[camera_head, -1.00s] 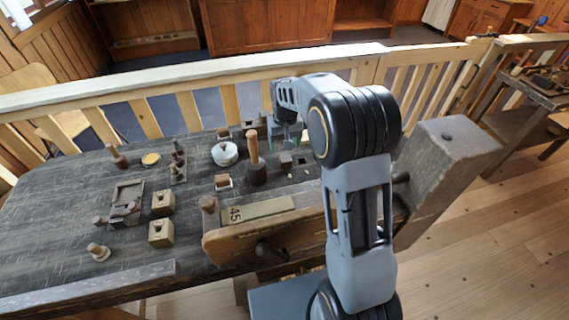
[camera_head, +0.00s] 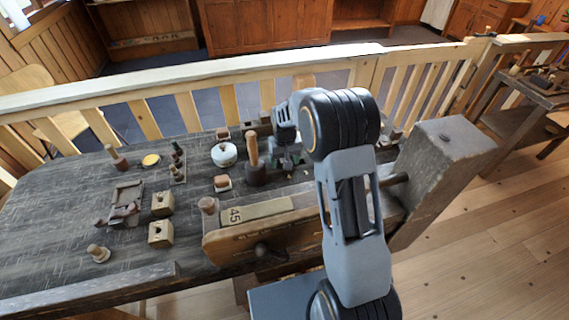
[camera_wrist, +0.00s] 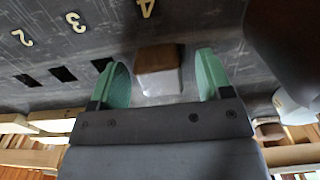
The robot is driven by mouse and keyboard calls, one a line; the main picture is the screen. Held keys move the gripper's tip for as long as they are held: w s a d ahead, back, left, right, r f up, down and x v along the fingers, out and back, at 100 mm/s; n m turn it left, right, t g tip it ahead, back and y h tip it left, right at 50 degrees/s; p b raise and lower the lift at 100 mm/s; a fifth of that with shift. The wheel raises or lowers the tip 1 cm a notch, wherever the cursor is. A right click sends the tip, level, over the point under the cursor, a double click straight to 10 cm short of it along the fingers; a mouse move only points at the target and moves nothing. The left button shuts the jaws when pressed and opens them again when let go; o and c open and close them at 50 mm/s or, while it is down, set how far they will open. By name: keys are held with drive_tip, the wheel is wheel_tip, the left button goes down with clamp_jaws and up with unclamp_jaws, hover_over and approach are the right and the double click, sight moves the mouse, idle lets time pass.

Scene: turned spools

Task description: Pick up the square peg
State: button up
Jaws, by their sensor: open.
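A square peg (camera_wrist: 158,60), a block with a brown top and a pale lower part, stands on the dark bench in the wrist view. It lies between the two green fingers of my gripper (camera_wrist: 162,68), with a gap on each side. The gripper is open and holds nothing. In the head view my gripper (camera_head: 287,158) is low over the bench, right of the wooden-handled tool, and hides the peg there.
The wooden-handled tool (camera_head: 254,165) stands close left of my gripper; a white round pot (camera_head: 224,154) is beyond it. Pale numerals (camera_wrist: 73,21) and dark slots (camera_wrist: 62,74) mark the bench. Several small blocks (camera_head: 161,234) stand to the left. A railing (camera_head: 190,108) runs behind.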

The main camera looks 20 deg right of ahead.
drive_tip(key=shift+c, duration=0.2)
drive_tip(key=c, duration=1)
drive_tip(key=shift+o, duration=0.2)
